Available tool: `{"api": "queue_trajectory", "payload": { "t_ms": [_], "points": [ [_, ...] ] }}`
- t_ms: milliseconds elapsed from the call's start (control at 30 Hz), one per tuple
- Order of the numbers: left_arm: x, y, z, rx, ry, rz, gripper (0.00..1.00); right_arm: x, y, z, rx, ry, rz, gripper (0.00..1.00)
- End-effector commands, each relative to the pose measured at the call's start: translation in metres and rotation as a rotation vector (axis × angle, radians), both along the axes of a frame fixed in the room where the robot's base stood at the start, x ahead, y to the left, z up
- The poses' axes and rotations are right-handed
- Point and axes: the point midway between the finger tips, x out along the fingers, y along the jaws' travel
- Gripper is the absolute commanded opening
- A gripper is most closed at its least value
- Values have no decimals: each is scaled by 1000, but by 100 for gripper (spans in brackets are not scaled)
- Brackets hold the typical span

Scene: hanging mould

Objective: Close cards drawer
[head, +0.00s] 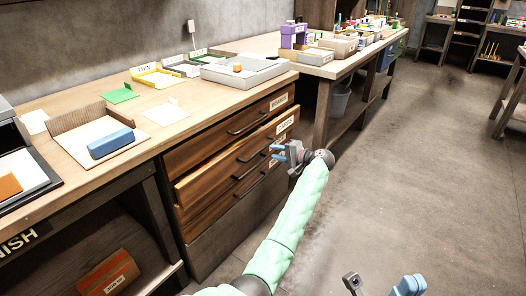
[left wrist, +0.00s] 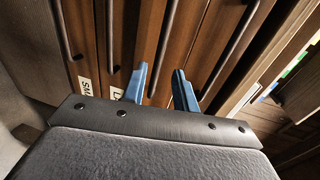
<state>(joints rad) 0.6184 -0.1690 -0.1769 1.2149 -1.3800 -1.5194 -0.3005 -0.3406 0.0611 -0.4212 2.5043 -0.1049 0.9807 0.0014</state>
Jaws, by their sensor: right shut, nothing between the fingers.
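A wooden drawer unit is under the workbench. Its second drawer from the top (head: 225,171) sticks out past the top drawer (head: 215,141); its label (head: 285,124) is too small to read, so I cannot confirm which is the cards drawer. My left gripper (head: 274,152) is in front of the right end of the drawer fronts, below that label. In the left wrist view its two blue fingers (left wrist: 160,88) are apart with nothing between them, facing drawer fronts and dark bar handles. Contact cannot be told. My right gripper (head: 385,288) is partly visible at the bottom edge, shut and empty, away from the drawers.
The workbench top (head: 185,101) holds a grey tray (head: 245,72), a cardboard tray with a blue block (head: 111,143), and cards. Another table (head: 340,66) with a bin (head: 340,102) beneath stands behind. The floor (head: 400,170) to the right is clear.

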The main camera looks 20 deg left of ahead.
Motion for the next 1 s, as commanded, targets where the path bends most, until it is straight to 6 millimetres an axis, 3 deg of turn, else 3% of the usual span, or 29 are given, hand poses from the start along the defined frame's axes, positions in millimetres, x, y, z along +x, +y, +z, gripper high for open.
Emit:
{"api": "queue_trajectory", "payload": {
  "t_ms": [600, 933, 1000],
  "points": [
    [23, 65, -16, -1, 0, -1, 29, 2, 3, -7, 14, 0, 27, 0],
    [25, 71, -16, -2, 0, -2, 29, 2, 3, -6, 14, 0, 30, 0],
    [25, 71, -16, -2, 0, -2, 17, 2, 3, -6, 14, 0, 30, 0]
  ]
}}
